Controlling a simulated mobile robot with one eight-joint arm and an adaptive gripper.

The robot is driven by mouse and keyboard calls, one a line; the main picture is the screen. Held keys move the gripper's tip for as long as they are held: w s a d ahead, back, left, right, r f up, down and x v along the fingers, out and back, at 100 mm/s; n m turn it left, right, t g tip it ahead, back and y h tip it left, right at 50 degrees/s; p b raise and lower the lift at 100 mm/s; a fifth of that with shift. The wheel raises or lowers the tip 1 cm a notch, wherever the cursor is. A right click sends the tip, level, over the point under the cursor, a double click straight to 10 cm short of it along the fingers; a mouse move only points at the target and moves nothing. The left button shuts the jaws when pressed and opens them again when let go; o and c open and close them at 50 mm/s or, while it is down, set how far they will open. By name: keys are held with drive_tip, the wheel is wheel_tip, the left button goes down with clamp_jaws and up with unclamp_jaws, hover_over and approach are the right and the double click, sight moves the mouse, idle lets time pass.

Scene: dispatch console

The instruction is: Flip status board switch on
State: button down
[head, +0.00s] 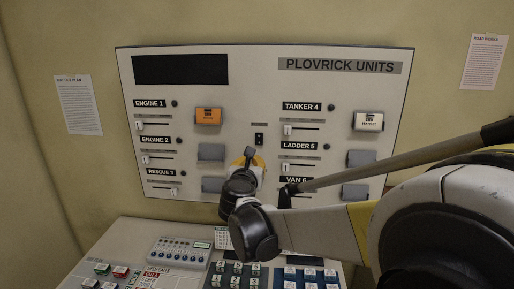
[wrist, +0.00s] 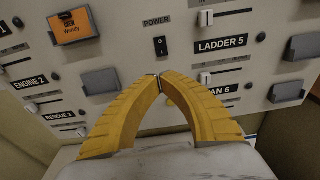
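The status board (head: 240,100) is a pale upright panel on the wall, headed PLOVRICK UNITS. Its power switch (head: 259,139) is a small black rocker in the middle of the board. In the wrist view the power switch (wrist: 161,46) sits under the label POWER, just beyond my fingertips. My gripper (wrist: 159,77) has yellow ribbed fingers whose tips come together, with nothing visible held. In the head view my gripper (head: 250,158) is just below the switch, partly hidden by my own wrist. I cannot tell whether the tips touch the board.
Sliders and card holders flank the switch, including an orange card (head: 208,116) at left and a white card (head: 368,121) at right. A grey holder (wrist: 86,81) is left of my fingers. Below the board is a desk console (head: 130,235) with buttons and a keypad.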

sight(257, 145)
drive_tip(key=w, duration=0.4)
drive_tip(key=w+f, duration=0.1)
drive_tip(key=w, duration=0.9)
drive_tip(key=shift+d+f+p, duration=0.25)
drive_tip(key=shift+f+p, duration=0.1)
drive_tip(key=shift+p, duration=0.05)
